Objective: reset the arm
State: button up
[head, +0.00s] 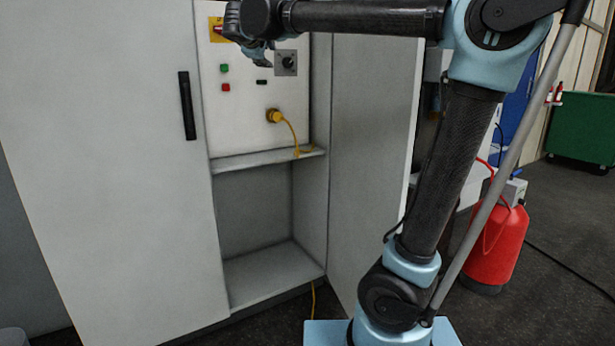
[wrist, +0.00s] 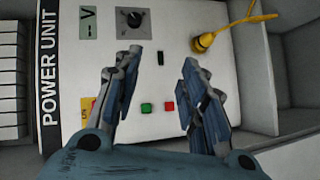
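My arm reaches across the top of the head view to the open cabinet. My gripper (head: 262,58) is in front of the upper part of its control panel (head: 245,130). In the wrist view my gripper (wrist: 158,76) has its two fingers spread apart with nothing between them. Between and beyond the fingers, the panel shows a black rotary knob (wrist: 134,18), a small black switch (wrist: 160,58), a green button (wrist: 146,108) and a red button (wrist: 169,106). I cannot tell the exact gap between fingertips and panel.
A yellow plug (head: 274,116) with a cable sits low on the panel, above a shelf (head: 265,160). The cabinet's left door (head: 110,150) has a black handle (head: 187,105). A red tank (head: 497,245) and a green bin (head: 583,130) stand to the right, with dark floor between.

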jog(key=s+d+f+m+g+h, duration=0.1)
jog(key=s+d+f+m+g, duration=0.4)
jog(key=d+f, duration=0.85)
jog(key=s+d+f+m+g+h, duration=0.25)
jog(key=s+d+f, duration=0.45)
jog(key=d+f, duration=0.7)
jog(key=s+d+f+m+g+y, duration=0.2)
jog(key=s+f+m, duration=0.1)
jog(key=s+f, duration=0.7)
jog(key=s+d+f+m+g+y, duration=0.3)
jog(key=s+f, duration=0.8)
jog(key=f, duration=0.4)
jog(key=shift+s+m, duration=0.2)
jog(key=shift+m, duration=0.45)
jog(key=shift+w+f, duration=0.15)
jog(key=shift+w, duration=0.3)
